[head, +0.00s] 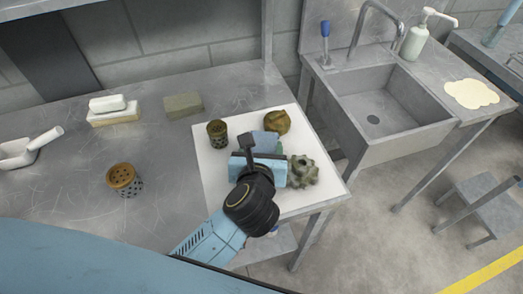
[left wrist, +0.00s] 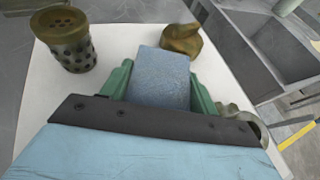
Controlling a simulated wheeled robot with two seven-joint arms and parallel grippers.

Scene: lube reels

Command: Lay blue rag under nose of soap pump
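The blue rag (head: 266,139) lies on a white mat (head: 214,170) on the left table. It also shows in the left wrist view (left wrist: 161,78), between the green fingers of my left gripper (left wrist: 160,90). The fingers are at its two sides; whether they press on it is unclear. In the head view my left gripper (head: 268,160) is low over the mat, hiding part of the rag. The soap pump (head: 416,40), a pale bottle with a white head, stands behind the sink. Its nose points right. My right gripper is not in view.
A green-brown lumpy part (head: 277,122), a perforated cup (head: 217,133) and a grey gear (head: 303,171) stand close around the gripper. An orange-topped perforated cup (head: 124,179) stands left. The sink (head: 385,105) lies between mat and a cream puddle (head: 471,93) on the right counter.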

